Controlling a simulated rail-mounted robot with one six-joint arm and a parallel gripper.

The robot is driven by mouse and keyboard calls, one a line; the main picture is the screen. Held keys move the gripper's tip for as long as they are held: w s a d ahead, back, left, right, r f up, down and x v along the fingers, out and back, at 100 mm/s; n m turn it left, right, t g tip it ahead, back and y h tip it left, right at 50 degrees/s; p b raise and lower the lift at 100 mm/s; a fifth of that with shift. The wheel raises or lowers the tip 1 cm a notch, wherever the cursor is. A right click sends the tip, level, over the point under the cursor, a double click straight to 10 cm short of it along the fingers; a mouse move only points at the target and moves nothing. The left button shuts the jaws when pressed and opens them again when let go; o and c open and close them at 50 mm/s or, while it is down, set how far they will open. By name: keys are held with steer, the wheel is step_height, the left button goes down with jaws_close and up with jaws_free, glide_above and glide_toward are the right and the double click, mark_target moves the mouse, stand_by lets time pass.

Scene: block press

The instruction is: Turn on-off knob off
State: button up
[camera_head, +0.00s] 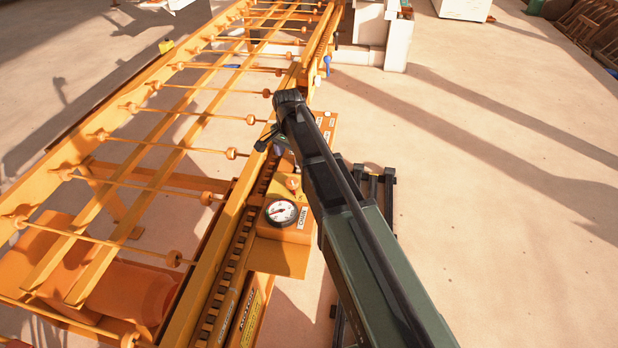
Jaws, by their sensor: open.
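My gripper (266,142) is small and dark at the far end of my arm, over the right rail of the orange machine (232,232). It is open, with its tips pointing down and left. An orange control panel (326,124) with small white labels lies beside and partly behind my arm. I cannot make out which part is the on-off knob; my arm and gripper may hide it. A small rounded orange part (293,184) sits just above the round white gauge (281,212), below my gripper and apart from it.
The orange frame with long bars and rollers fills the left side. An orange cylinder (125,290) lies under it. A white cabinet (398,42) stands at the top. The floor (520,210) to the right is mostly clear.

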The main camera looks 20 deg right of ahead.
mark_target(292, 181)
step_height(292, 181, down, 11)
steer(key=b, duration=1.1)
steer(key=shift+f, duration=0.1)
steer(key=c, duration=0.9)
steer(key=shift+n, duration=0.4)
steer(key=n, duration=1.3)
